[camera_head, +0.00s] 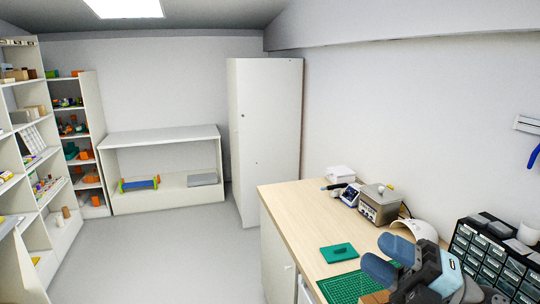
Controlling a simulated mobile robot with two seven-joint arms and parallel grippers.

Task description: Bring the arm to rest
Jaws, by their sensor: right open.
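My right gripper (374,254) shows at the lower right, over the wooden bench (295,215). Its two blue-grey fingers stand apart and point left, with nothing seen between them. My right arm comes in from the bottom right and hides part of the bench and of the green cutting mat (345,288). A small flat green piece (338,252) lies on the bench just left of the fingers, apart from them. My left gripper is not in view.
A grey boxy device (379,207), a white domed object (412,228) and a dark drawer cabinet (490,262) stand along the wall side. A white cupboard (265,140) stands beyond the bench. Shelves (90,140) line the left. The floor (165,255) between is clear.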

